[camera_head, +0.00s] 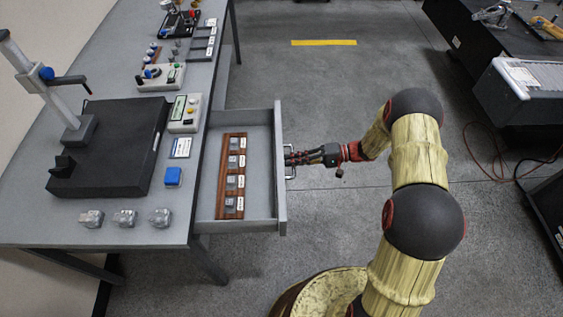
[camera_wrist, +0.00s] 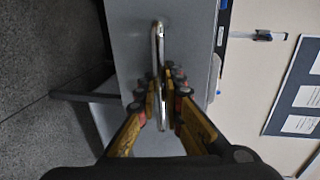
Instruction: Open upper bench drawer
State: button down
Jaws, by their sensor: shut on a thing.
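The upper bench drawer (camera_head: 251,118) is pulled out from the right side of the grey bench (camera_head: 112,241). Its inside shows from above, with a brown wooden strip (camera_head: 231,203) that carries several small labelled grey blocks. The drawer's metal handle (camera_wrist: 158,70) is a thin bar on the front face. My gripper (camera_head: 290,160) is at the outer face of the drawer front. In the wrist view my gripper (camera_wrist: 164,103) has its yellow fingers on both sides of the handle and is shut on it.
A black plate with a stand (camera_head: 108,147), a blue block (camera_head: 173,177), control boxes (camera_head: 186,113) and several metal parts (camera_head: 125,218) stand on the bench top. A dark machine with a grey box (camera_head: 520,91) is at the right. Red cables (camera_head: 484,160) lie on the floor there. Floor right of the drawer is open.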

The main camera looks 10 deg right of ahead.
jog(key=shift+d+f, duration=0.1)
jog(key=shift+d, duration=0.3)
jog(key=c, duration=2.2)
grip_release()
jog(key=shift+c, duration=0.2)
jog(key=v, duration=1.2)
